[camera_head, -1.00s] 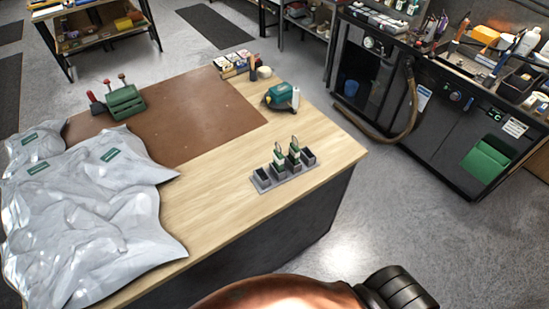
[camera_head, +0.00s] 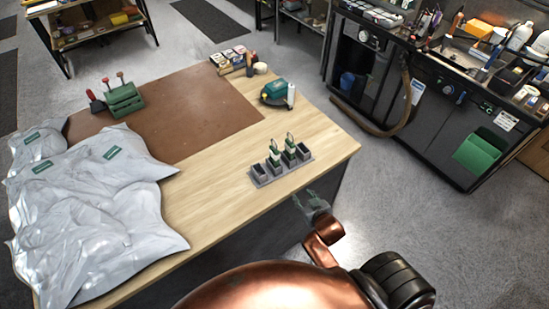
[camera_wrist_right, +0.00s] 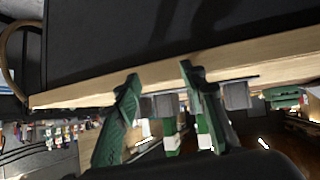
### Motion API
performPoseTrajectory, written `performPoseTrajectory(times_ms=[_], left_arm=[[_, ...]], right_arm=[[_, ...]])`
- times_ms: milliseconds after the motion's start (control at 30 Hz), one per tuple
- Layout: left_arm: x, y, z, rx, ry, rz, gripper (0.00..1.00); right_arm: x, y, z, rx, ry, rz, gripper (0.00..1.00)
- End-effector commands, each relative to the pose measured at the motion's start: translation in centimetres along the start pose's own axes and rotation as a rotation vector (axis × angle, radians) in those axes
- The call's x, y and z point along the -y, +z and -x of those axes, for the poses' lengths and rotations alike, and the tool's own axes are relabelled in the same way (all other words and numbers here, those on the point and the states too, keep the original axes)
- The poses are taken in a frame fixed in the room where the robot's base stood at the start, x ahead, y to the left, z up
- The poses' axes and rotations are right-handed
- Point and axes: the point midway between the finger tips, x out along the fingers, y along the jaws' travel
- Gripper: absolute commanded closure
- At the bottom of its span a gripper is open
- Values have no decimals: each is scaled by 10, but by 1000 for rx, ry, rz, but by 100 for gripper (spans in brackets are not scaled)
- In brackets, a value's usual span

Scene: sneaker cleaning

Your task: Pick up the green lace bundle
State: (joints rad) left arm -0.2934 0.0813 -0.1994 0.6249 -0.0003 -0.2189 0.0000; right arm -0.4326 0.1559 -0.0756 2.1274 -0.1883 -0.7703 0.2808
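Two green lace bundles with pale bands and loops on top stand upright in the middle slots of a grey holder (camera_head: 262,181) near the table's front edge. One is the left bundle (camera_head: 274,155), the other the right bundle (camera_head: 290,149). My right gripper (camera_head: 305,197) is just off the table's front edge, in front of the holder and apart from it. In the right wrist view its two green fingers (camera_wrist_right: 159,74) are spread with nothing gripped. Green and white bundle parts (camera_wrist_right: 171,138) show beyond and between them. My left gripper is not in view.
Grey plastic bags (camera_head: 90,220) cover the table's left side. A brown mat (camera_head: 175,118), a green block with tools (camera_head: 123,99), a green tape dispenser (camera_head: 274,91) and small boxes (camera_head: 228,58) lie farther back. Bare wood surrounds the holder.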

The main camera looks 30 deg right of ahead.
Motion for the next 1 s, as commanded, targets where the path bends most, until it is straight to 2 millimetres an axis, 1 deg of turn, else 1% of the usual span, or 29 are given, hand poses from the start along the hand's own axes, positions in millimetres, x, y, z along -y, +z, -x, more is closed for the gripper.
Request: performPoseTrajectory(times_ms=[33, 200, 267, 433, 600, 700, 833, 1000], left_arm=[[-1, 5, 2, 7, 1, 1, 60], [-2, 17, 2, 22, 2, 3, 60], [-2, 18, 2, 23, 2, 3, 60], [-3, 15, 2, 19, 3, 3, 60], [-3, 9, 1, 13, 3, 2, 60], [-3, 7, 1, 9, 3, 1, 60], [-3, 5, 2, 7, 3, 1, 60], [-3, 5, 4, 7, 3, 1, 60]], right_arm=[[-2, -17, 1, -46, 1, -8, 62], [-1, -50, -6, -168, -12, -24, 62], [0, -59, -10, -209, -19, -27, 62], [7, -90, -19, -347, -60, -34, 62], [20, -123, -23, -504, -133, -37, 62], [28, -137, -22, -574, -178, -36, 62], [35, -146, -22, -616, -209, -36, 62], [39, -158, -36, -622, -213, -36, 62]])
